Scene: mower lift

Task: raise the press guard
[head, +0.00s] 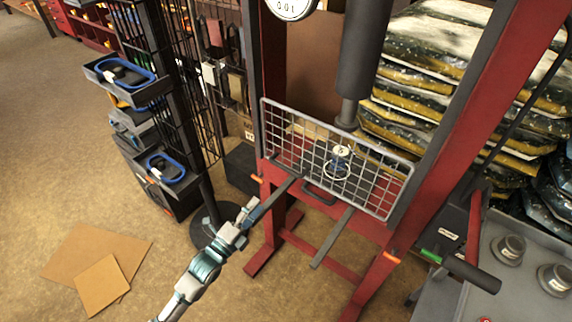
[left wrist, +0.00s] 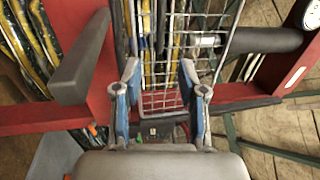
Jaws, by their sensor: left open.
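The press guard (head: 310,150) is a grey wire-mesh panel on the front of the red press (head: 440,140). It hangs across the opening between the posts, with a dark handle (head: 318,192) at its lower edge. My left gripper (head: 248,215) is open and empty, in front of and to the left of the guard's lower left corner, apart from the handle in the head view. In the left wrist view my open fingers (left wrist: 160,82) frame part of the guard's mesh (left wrist: 165,62); contact cannot be told. My right gripper is not in view.
A dark ram (head: 362,60) hangs behind the guard, above a small white-and-blue part (head: 340,158). Two dark bars jut forward below the guard. A black rack with trays (head: 130,82) stands left, a grey bench (head: 500,285) right. Cardboard (head: 100,270) lies on open floor.

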